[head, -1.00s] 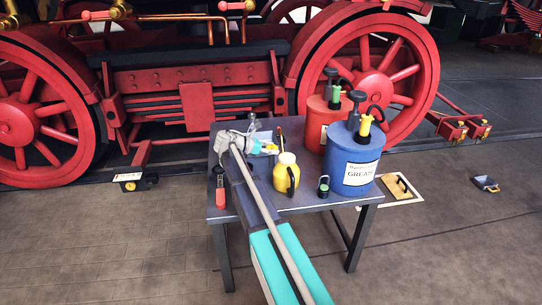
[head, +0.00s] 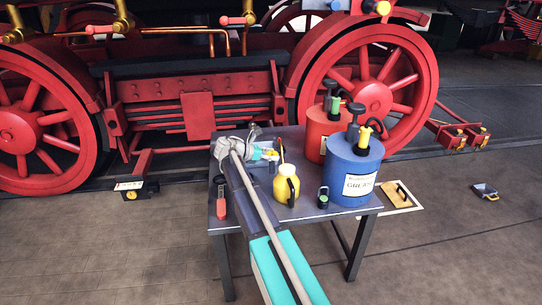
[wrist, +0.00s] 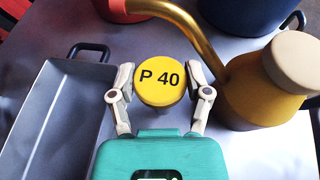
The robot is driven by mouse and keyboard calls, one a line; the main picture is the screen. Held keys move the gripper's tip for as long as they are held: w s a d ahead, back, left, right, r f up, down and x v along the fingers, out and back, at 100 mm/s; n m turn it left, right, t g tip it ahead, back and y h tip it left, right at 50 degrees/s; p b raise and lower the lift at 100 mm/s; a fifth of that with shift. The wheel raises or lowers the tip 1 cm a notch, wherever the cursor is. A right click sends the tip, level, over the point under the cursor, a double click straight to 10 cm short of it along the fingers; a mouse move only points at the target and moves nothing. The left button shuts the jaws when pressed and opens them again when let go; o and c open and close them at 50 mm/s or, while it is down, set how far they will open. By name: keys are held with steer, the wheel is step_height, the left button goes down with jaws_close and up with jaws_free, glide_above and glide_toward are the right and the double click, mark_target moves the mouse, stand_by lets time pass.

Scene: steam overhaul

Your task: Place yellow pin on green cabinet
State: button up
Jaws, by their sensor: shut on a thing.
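The yellow pin (wrist: 160,80) shows its round yellow head, marked "P 40", in the wrist view. My gripper (wrist: 160,92) is shut on it, with a pale finger on each side of the head. The pin's lower part is hidden beneath its head. In the head view my gripper (head: 268,153) is over the back left part of the small table, partly hidden by my arm. I see no cabinet that I can identify as the green one.
The table (head: 310,210) bears a yellow oil can (head: 286,187), a blue grease drum (head: 345,178), a red drum (head: 318,128) and a red-handled tool (head: 221,207). In the wrist view a grey tray (wrist: 60,115) is left of the pin. A red locomotive stands behind.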

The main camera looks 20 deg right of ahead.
step_height(320, 180, up, 16)
steer(key=p, duration=1.5)
